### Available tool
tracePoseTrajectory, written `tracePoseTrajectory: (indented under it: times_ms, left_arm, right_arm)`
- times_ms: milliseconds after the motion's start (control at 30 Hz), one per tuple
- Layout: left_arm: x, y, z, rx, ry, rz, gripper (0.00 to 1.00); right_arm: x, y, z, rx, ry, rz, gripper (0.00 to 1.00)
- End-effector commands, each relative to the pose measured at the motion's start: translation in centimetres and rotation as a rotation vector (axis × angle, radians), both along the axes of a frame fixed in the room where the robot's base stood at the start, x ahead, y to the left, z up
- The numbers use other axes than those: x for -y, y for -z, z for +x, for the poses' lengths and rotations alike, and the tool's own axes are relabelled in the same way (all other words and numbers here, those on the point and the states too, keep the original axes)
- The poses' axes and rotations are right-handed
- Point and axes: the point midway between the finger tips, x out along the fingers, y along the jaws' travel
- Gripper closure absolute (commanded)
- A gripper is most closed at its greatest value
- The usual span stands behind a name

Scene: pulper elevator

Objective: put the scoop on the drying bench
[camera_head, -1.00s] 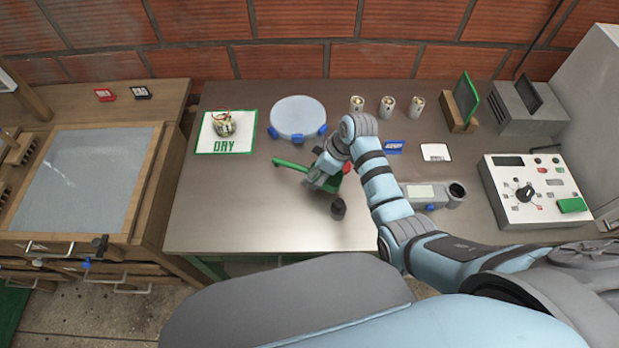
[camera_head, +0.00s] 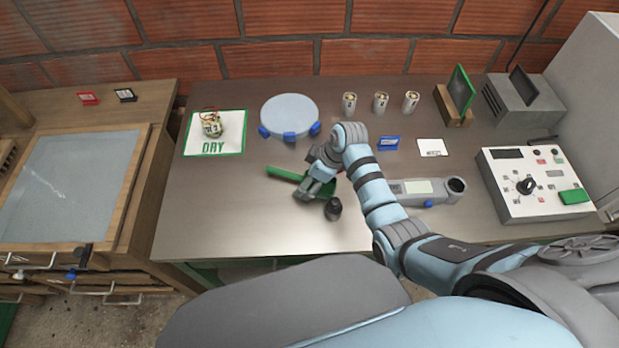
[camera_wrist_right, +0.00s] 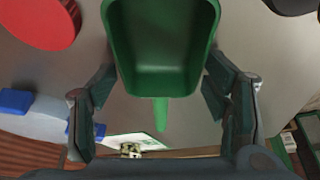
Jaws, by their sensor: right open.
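The green scoop (camera_head: 285,173) is at the middle of the steel table (camera_head: 215,225), handle pointing left, partly hidden by my right arm. In the right wrist view the scoop's bowl (camera_wrist_right: 162,50) lies between the fingers of my right gripper (camera_wrist_right: 160,85). These fingers stand apart, with gaps visible beside the scoop. In the head view my right gripper (camera_head: 312,192) is low over the scoop. I cannot tell if the scoop rests fully on the steel. A wooden bench (camera_head: 140,185) with a grey screen panel stands at the left. My left gripper is out of view.
A dark knob-like object (camera_head: 333,208) is close to my right gripper. A DRY mat (camera_head: 195,147) with a jar, a round blue-rimmed stand (camera_head: 290,115), several cans and a grey scale-like device (camera_head: 425,190) are around. The steel table's left front is clear.

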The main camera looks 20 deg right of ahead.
Motion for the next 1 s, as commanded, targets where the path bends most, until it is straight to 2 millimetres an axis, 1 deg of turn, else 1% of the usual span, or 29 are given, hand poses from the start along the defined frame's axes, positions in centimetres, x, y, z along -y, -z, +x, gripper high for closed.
tracePoseTrajectory:
  times_ms: [133,267,367,500,600,700,800,1000]
  left_arm:
    - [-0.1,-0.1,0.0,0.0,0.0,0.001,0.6]
    - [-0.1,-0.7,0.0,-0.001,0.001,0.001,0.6]
    - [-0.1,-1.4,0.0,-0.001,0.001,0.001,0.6]
    - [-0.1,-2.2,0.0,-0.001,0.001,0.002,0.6]
    - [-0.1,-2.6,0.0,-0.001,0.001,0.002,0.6]
    - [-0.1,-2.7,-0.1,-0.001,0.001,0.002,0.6]
    - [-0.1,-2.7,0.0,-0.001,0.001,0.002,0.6]
    - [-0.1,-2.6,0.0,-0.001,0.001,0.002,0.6]
  right_arm:
    - [0.0,-0.3,0.0,0.0,0.0,0.0,0.31]
    - [0.4,-1.6,-0.1,0.002,0.001,0.0,0.31]
    - [1.0,-3.8,-0.6,0.005,0.001,0.0,0.31]
    - [2.2,-7.5,-1.5,0.006,0.0,-0.002,0.31]
    - [3.0,-9.7,-2.1,0.004,0.0,-0.002,0.31]
    - [3.5,-11.1,-2.5,0.003,0.0,0.0,0.31]
    - [3.7,-11.7,-2.7,0.002,-0.001,0.0,0.31]
    - [3.7,-11.7,-2.7,0.001,0.0,0.001,0.31]
